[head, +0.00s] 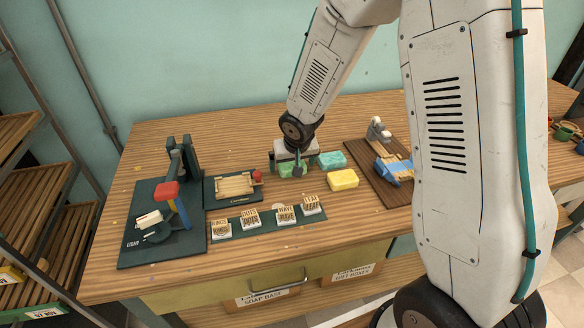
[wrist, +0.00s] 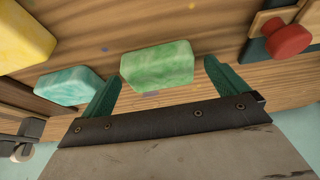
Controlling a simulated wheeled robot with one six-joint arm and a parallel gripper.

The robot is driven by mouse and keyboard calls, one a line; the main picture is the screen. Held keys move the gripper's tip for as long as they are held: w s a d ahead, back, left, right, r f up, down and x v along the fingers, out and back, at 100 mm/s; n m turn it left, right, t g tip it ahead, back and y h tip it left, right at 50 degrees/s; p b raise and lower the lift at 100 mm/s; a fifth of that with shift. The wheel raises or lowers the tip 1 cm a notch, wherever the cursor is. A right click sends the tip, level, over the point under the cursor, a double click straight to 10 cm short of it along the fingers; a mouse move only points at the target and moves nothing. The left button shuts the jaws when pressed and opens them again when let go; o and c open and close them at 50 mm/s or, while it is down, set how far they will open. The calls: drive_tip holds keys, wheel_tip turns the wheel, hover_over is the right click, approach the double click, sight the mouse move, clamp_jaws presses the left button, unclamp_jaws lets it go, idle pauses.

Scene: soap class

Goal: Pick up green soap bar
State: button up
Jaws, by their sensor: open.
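The green soap bar (wrist: 157,66) shows in the wrist view, lying on the wooden table between and slightly beyond the tips of my two green fingers. My gripper (wrist: 162,76) is open and empty, with one finger to each side of the bar. I cannot tell the exact height gap, and no contact with the bar shows. In the head view my gripper (head: 292,168) is low over the table's back middle and mostly hides the green bar.
A teal soap bar (head: 331,160) lies close beside the green one, and a yellow bar (head: 343,180) lies in front of it. A wooden mould with a red knob (head: 257,175) stands to the left. A stamp mat (head: 268,225) lies in front. A brown board (head: 368,172) is at right.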

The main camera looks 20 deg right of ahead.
drive_tip(key=c, duration=1.1)
drive_tip(key=shift+r, duration=0.15)
